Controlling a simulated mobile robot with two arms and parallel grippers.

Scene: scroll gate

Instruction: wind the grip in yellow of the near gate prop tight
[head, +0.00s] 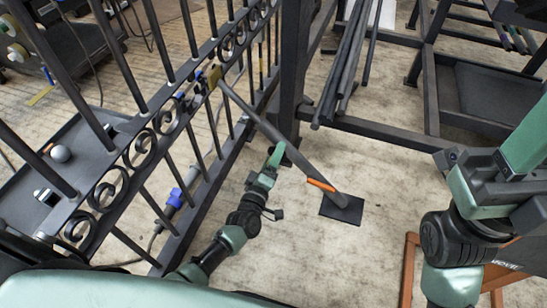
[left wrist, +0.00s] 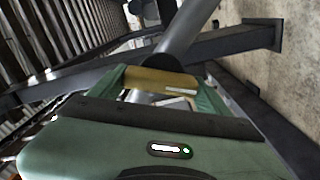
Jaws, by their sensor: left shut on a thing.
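The near gate prop (head: 262,122) is a grey tube slanting from the scroll gate (head: 140,150) down to a dark foot plate (head: 342,209) on the floor. An orange bar (head: 321,185) sits near its lower end. My left gripper (head: 277,154) is at the prop's middle. In the left wrist view the yellow grip (left wrist: 160,81) lies between its two green fingers, which are shut on it, with the tube running on beyond. In the head view the gripper hides the yellow grip. My right arm is at the right; its fingertips do not show.
A yellowish block (head: 213,76) sits on the gate at the prop's upper end. Dark bars (head: 347,62) lean on a frame behind the prop. A tray with a grey ball (head: 60,153) is beyond the gate.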

